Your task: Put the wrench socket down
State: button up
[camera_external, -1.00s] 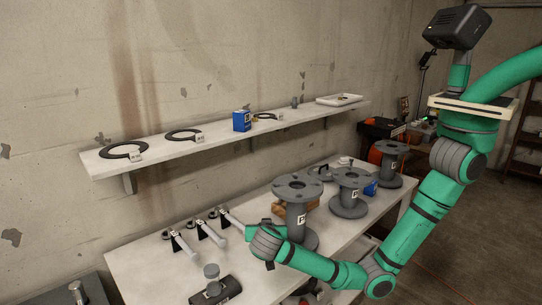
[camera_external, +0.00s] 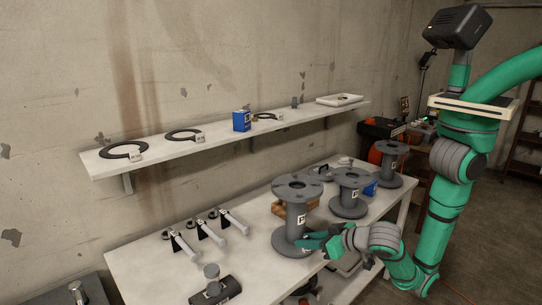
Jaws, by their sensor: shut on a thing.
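My gripper (camera_external: 312,242) is low in front of the nearest grey flanged spool (camera_external: 291,222), close to its lower flange and over the front edge of the workbench (camera_external: 249,284). It is shut on the wrench socket, which is too small and too covered by the fingers to make out. Whether the gripper touches the spool cannot be told from this view.
Several handled tools, one of them a wrench-like tool (camera_external: 209,234), lie left on the bench. A dark block with a grey knob (camera_external: 212,281) is at the front left. Two more spools (camera_external: 349,197) stand right. The wall shelf (camera_external: 215,138) holds black rings and a blue box (camera_external: 242,121).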

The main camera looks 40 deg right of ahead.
jog(key=w+a+f, duration=0.8)
jog(key=w, duration=0.1)
jog(key=shift+f, duration=0.3)
jog(key=shift+w+a+f, duration=0.2)
jog(key=shift+w+f, duration=0.05)
jog(key=shift+f, duration=0.1)
jog(key=shift+w+f, duration=0.1)
jog(key=shift+f, duration=1.5)
jog(key=shift+f, duration=0.1)
jog(key=o, duration=1.1)
jog(key=shift+o, duration=0.2)
